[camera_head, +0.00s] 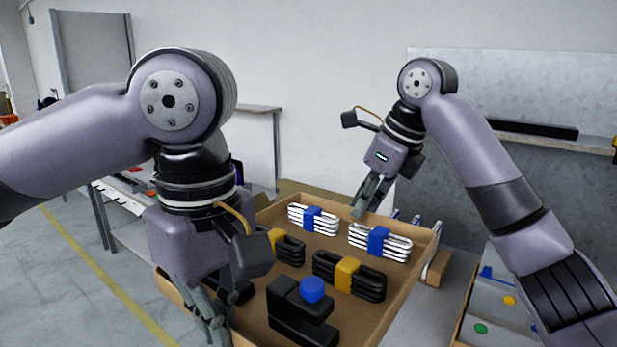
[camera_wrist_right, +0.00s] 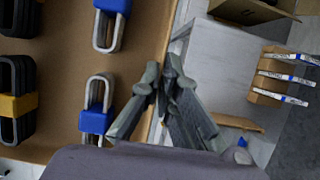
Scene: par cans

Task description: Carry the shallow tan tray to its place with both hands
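The shallow tan tray (camera_head: 400,291) fills the lower middle of the head view, and its floor and rim also show in the right wrist view (camera_wrist_right: 146,38). It holds several looped cables with blue or yellow bands and a black clamp-like piece (camera_head: 290,320) with a blue knob. My right gripper (camera_head: 364,208) is at the tray's far rim, its fingers (camera_wrist_right: 163,72) close together with the thin wall between them. My left gripper (camera_head: 212,328) is at the near left wall, fingers close together on it; its tips are partly hidden.
Another bin (camera_head: 500,318) with coloured dots is at lower right. A bench (camera_head: 125,190) stands at the left by open floor. Upright white-and-blue strips in a tan holder (camera_wrist_right: 270,97) stand beyond the tray.

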